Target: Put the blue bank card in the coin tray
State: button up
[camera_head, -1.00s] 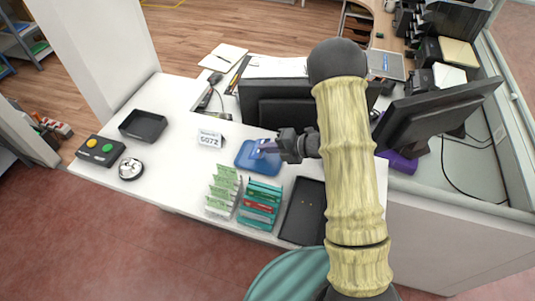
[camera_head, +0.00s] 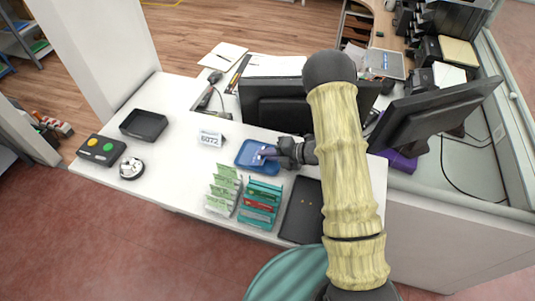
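A blue tray (camera_head: 246,162), which I take to be the coin tray, lies on the white counter near its middle. My gripper (camera_head: 270,153) is low at the tray's right side, with its fingertips over the tray. A small purple-blue piece (camera_head: 264,152) shows at the fingertips. It may be the blue bank card, but it is too small to be sure. I cannot tell whether the fingers still grip it or whether it touches the tray floor. The gripper hides the tray's right part.
A green-slotted rack (camera_head: 222,190) and a teal rack (camera_head: 261,201) stand in front of the tray. A black flat tray (camera_head: 303,205) lies to their right. A 6072 sign (camera_head: 212,139), black tray (camera_head: 144,124), button box (camera_head: 101,150) and bell (camera_head: 131,168) stand left. Monitors stand behind.

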jog(key=shift+r, duration=0.15)
jog(key=b+v, duration=0.2)
jog(key=v, duration=0.9)
jog(key=shift+d+b, duration=0.4)
jog(key=shift+d, duration=0.05)
jog(key=shift+s+a+r, duration=0.1)
jog(key=shift+s, duration=0.1)
jog(key=shift+d, duration=0.2)
